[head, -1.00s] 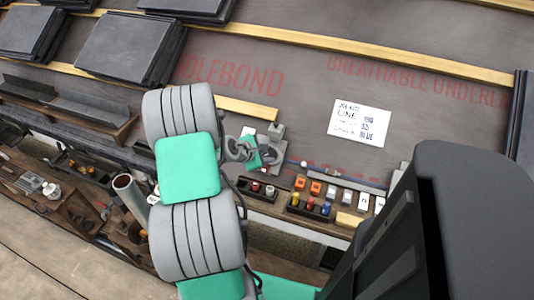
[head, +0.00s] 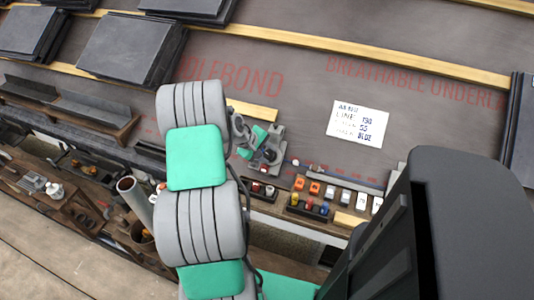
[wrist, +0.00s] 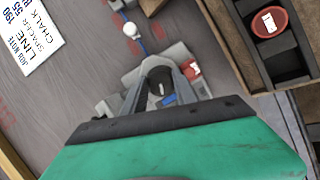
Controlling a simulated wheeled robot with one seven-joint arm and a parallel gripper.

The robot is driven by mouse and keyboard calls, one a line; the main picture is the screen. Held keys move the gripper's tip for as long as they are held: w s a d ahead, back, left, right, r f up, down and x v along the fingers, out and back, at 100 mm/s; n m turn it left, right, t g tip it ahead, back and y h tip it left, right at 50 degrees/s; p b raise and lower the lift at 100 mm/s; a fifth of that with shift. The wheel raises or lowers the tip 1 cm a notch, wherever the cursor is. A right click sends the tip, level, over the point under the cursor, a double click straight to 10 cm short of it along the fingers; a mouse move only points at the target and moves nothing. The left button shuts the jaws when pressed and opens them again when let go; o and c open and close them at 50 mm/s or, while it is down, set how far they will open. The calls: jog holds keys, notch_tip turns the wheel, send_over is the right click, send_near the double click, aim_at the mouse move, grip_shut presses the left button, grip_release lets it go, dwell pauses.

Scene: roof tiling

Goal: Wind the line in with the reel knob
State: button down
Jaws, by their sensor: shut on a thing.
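The grey line reel (head: 270,158) sits on the roof at the inner edge of the work board, and its grey body also shows in the wrist view (wrist: 188,86). My gripper (wrist: 160,84) is shut on the reel knob (wrist: 160,90), which is mostly hidden between the fingers. In the head view my green-and-grey gripper (head: 257,140) reaches over the reel from the left. A blue line (wrist: 143,46) runs from the reel past a white bead (wrist: 131,29).
A job note (head: 357,124) lies on the underlay, listing line, spacer and chalk blue. Trays with coloured pots (head: 307,206) and orange and white blocks (head: 314,188) stand right of the reel. Slate stacks (head: 135,47) and wooden battens (head: 360,55) lie beyond.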

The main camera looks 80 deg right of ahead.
jog(key=m+y, duration=0.1)
jog(key=m, duration=0.2)
jog(key=shift+s+m+t, duration=0.15)
jog(key=shift+m+t, duration=0.15)
jog(key=shift+t, duration=0.1)
jog(key=m+t, duration=0.1)
jog(key=m, duration=0.2)
jog(key=shift+y, duration=0.3)
jog(key=m+t, duration=0.1)
jog(key=m, duration=0.2)
jog(key=m+t+b, duration=0.1)
jog(key=m, duration=0.1)
jog(key=shift+m+y, duration=0.3)
jog(key=shift+m, duration=0.1)
jog(key=shift+b, duration=0.3)
jog(key=c, duration=1)
grip_release()
jog(key=shift+r, duration=0.1)
